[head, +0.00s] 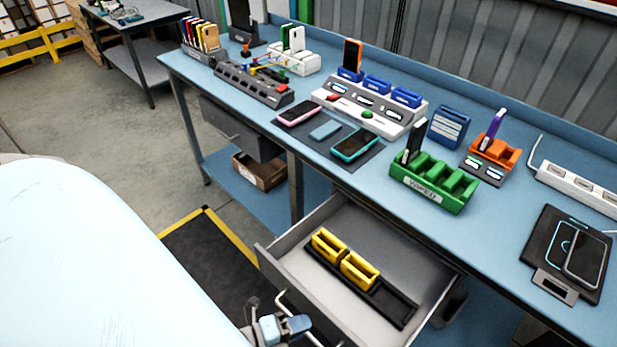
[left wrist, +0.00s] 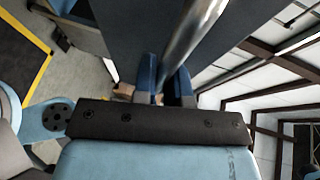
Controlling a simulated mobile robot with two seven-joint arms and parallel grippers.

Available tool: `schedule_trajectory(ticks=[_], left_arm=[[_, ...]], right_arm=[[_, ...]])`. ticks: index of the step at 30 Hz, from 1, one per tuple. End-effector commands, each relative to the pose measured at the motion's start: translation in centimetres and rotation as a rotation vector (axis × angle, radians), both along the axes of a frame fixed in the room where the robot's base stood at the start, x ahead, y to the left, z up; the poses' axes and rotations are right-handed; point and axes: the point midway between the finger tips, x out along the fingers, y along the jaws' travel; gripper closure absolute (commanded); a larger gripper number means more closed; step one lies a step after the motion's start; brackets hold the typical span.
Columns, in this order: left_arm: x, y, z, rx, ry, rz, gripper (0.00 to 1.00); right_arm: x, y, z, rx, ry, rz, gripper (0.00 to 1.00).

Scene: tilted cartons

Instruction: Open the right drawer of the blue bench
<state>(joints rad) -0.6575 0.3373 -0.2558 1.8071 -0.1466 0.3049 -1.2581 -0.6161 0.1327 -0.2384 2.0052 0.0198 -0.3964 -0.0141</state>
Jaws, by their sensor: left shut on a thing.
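The blue bench (head: 490,225) runs diagonally across the head view. Its right drawer (head: 330,215) is pulled well out, with its grey inside showing. A black tray with two yellow holders (head: 345,258) lies in it. The drawer's metal handle (head: 287,299) is at the lower front, partly hidden. My left gripper (head: 283,327) is at this handle, low in the head view. In the left wrist view my left gripper (left wrist: 165,85) is shut on the handle bar (left wrist: 192,35), which passes between its blue fingers. My right gripper is not in view.
The left drawer (head: 240,130) looks shut. A cardboard box (head: 260,170) sits on the lower shelf. The bench top holds phones, a green holder (head: 434,184) and several chargers. A black mat with yellow edging (head: 212,268) lies on the floor by the open drawer.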

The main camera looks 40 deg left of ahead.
Motion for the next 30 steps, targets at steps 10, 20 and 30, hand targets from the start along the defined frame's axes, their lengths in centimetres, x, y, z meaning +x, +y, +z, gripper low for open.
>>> schedule_trajectory(ticks=[10, 20, 30], left_arm=[[-0.13, 0.04, 0.03, 0.000, -0.001, 0.001, 1.00], [-0.13, 0.04, 0.02, 0.000, 0.000, 0.001, 0.63], [0.23, 0.49, 0.36, 0.001, 0.001, -0.001, 0.63]], right_arm=[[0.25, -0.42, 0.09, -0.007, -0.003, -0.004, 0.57], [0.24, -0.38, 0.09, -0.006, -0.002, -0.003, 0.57], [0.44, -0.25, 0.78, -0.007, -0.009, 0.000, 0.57]])
